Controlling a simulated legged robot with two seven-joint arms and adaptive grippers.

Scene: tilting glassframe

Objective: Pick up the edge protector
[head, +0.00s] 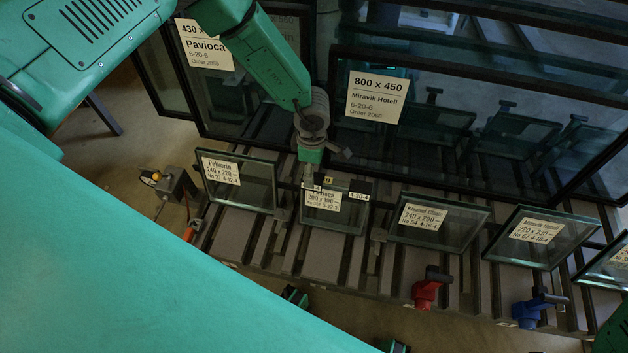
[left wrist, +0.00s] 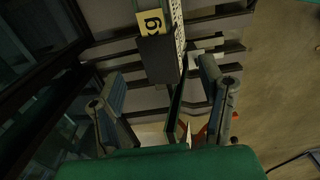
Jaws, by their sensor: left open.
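A dark block with a yellow label, which looks like the edge protector (head: 342,187), sits along the top edge of a small tilted glass pane (head: 334,217) in the front row. White tags also show along it. In the left wrist view the dark block (left wrist: 160,62) with its yellow tag lies ahead, between the fingers in the picture. My left gripper (head: 309,174) points down near the pane's top left corner; its fingers (left wrist: 160,80) are apart and hold nothing. Contact with the block cannot be told. My right gripper is not identifiable in view.
More small labelled panes stand in the row, left (head: 238,184) and right (head: 438,225). Large framed glass (head: 450,140) stands close behind. A red clamp (head: 426,290) and a blue clamp (head: 530,310) sit at the slatted rack's front edge.

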